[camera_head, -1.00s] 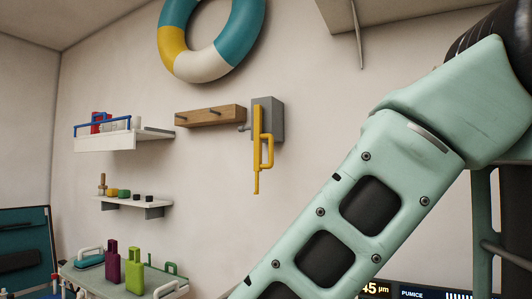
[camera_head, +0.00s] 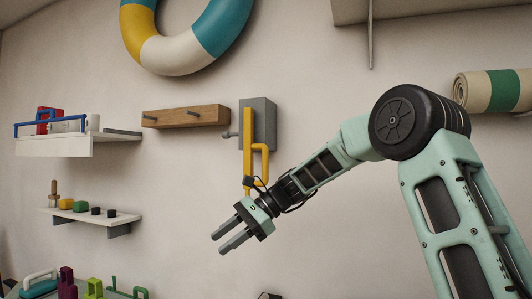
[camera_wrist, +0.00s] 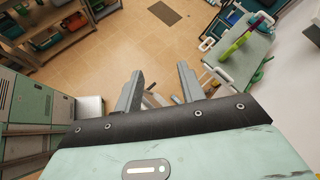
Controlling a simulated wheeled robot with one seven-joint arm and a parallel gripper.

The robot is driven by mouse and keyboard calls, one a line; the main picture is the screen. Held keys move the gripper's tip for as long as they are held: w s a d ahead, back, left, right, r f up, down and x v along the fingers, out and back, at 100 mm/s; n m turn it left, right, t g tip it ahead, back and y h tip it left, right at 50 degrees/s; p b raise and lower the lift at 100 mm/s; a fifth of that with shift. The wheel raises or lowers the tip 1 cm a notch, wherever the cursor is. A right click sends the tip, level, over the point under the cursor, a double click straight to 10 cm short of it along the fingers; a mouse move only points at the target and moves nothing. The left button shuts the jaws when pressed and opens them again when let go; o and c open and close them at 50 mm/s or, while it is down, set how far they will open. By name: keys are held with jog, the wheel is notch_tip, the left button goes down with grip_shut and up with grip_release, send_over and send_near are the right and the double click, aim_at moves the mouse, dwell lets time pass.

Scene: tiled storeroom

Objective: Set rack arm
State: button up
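The yellow rack arm (camera_head: 248,150) hangs upright on a grey block (camera_head: 266,125) on the wall in the head view. It has a side handle (camera_head: 264,160) on its right. My gripper (camera_head: 218,244) is below the rack arm and points down to the left. Its two grey fingers are apart with nothing between them. My gripper's wrist partly covers the rack arm's lower end. In the wrist view my gripper (camera_wrist: 160,70) is also open and empty above the floor. The rack arm does not show there.
A wooden peg rail (camera_head: 186,116) is left of the block. Two white shelves (camera_head: 52,147) with items are further left. A life ring (camera_head: 185,50) hangs above. A rolled mat (camera_head: 500,90) is at the right. The wrist view shows a cart (camera_wrist: 242,60) and a shelf unit (camera_wrist: 60,45).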

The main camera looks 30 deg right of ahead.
jog(key=w+d+r+m+t+y+p, duration=0.1)
jog(key=d+r+m+t, duration=0.2)
jog(key=d+r, duration=0.55)
jog(key=w+d+r+m+t+y+p, duration=0.1)
jog(key=d+r+m+t+p, duration=0.2)
jog(key=d, duration=1)
jog(key=w+d+r+m+t+y, duration=0.1)
jog(key=d+r+m+t, duration=0.25)
jog(key=d+r, duration=0.55)
jog(key=p, duration=0.6)
send_over(265, 181)
jog(key=d, duration=0.1)
jog(key=shift+w+d+f+g, duration=0.1)
jog(key=shift+w+f+g, duration=0.15)
jog(key=shift+f, duration=0.7)
jog(key=shift+w+a+f, duration=0.1)
jog(key=shift+w+a, duration=0.15)
jog(key=shift+a, duration=0.05)
grip_shut()
